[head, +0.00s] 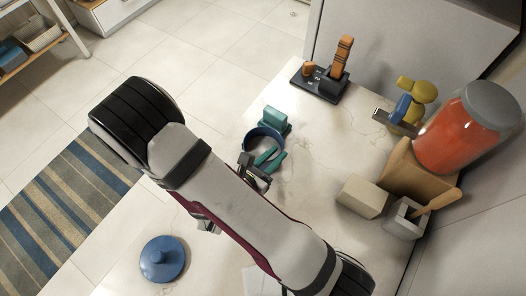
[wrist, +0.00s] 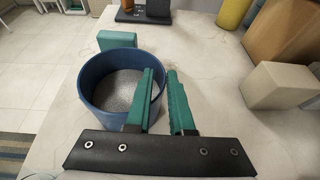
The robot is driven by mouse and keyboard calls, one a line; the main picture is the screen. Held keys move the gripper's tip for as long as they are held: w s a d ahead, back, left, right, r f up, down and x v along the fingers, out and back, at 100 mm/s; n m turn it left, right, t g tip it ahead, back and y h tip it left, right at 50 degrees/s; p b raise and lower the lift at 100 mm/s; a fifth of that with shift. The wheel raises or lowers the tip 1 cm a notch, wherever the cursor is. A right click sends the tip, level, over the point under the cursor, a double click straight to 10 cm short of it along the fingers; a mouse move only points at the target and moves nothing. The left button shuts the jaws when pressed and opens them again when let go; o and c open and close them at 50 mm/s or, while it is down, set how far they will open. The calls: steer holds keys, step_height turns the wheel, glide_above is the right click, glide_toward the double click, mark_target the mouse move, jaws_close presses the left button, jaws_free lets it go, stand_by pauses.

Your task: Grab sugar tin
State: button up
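The sugar tin is a round, dark blue, open container (head: 250,139) on the pale counter. In the wrist view the tin (wrist: 92,104) stands upright with pale granular contents. My gripper (head: 272,158) has teal fingers and is at the tin's near right side. In the wrist view my gripper (wrist: 161,74) has a gap between its fingers. The left finger overlaps the tin's right rim and the right finger is outside it. The tin's wall shows between them. Whether the left finger is inside or above the tin, or touches it, I cannot tell.
A teal block (head: 277,120) stands right behind the tin. A blue knobbed lid (head: 163,260) lies on the counter at lower left. A beige block (head: 361,197), a grey mortar (head: 402,219) and a red jar (head: 463,135) stand to the right. A dark stand (head: 318,82) is at the back.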

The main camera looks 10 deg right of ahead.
jaws_close()
stand_by(1.0)
